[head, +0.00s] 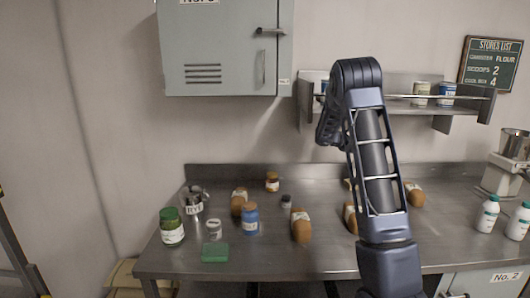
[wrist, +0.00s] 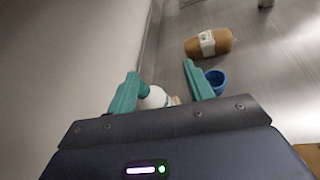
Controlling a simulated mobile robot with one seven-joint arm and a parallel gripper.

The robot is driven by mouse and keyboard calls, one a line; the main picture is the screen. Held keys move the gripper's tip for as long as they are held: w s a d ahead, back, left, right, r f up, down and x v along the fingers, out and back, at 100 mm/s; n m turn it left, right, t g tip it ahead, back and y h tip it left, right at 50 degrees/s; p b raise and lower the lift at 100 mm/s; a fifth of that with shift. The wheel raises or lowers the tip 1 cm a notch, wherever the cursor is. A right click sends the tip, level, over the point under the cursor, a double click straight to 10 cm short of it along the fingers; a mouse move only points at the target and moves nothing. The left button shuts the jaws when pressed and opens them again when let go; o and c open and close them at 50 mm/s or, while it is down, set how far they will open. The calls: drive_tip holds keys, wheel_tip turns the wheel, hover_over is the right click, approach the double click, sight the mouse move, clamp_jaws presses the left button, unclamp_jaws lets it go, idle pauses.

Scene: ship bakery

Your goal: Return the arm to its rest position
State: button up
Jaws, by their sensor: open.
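My arm (head: 375,160) rises from the lower right of the head view and bends over at the top, in front of the back wall. My gripper is not clearly seen there. In the wrist view my gripper (wrist: 160,70) shows two teal fingers spread apart, with nothing gripped between the tips. A blue round container (wrist: 215,77) is by the right finger, and a labelled brown loaf (wrist: 208,43) lies farther off.
The steel counter (head: 270,262) holds several loaves, a green-lidded jar (head: 172,232), a blue jar (head: 250,220) and a green block (head: 215,253). A grey cabinet (head: 215,50) and a wall shelf (head: 460,103) hang above. White bottles (head: 488,214) stand at the right.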

drive_tip(key=s+a+r+m+y, duration=0.2)
drive_tip(key=s+a+m+y, duration=0.15)
drive_tip(key=s, duration=0.65)
drive_tip(key=s+a+r+m+y, duration=0.2)
drive_tip(key=s+r+m, duration=0.15)
drive_tip(key=s, duration=0.75)
drive_tip(key=s+a+r+m+y, duration=0.2)
drive_tip(key=s+a+m+y, duration=0.15)
drive_tip(key=s, duration=0.65)
drive_tip(key=s+a+f+m+y, duration=0.1)
drive_tip(key=s+a+m+y, duration=0.1)
drive_tip(key=s, duration=0.8)
drive_tip(key=s+a+f+m+t+y, duration=0.1)
drive_tip(key=s+a+m, duration=0.4)
drive_tip(key=s, duration=0.5)
drive_tip(key=shift+s+a+y, duration=0.3)
drive_tip(key=shift+a+y, duration=0.6)
drive_tip(key=shift+a, duration=0.35)
drive_tip(key=shift+f+m, duration=0.1)
drive_tip(key=shift+m, duration=0.15)
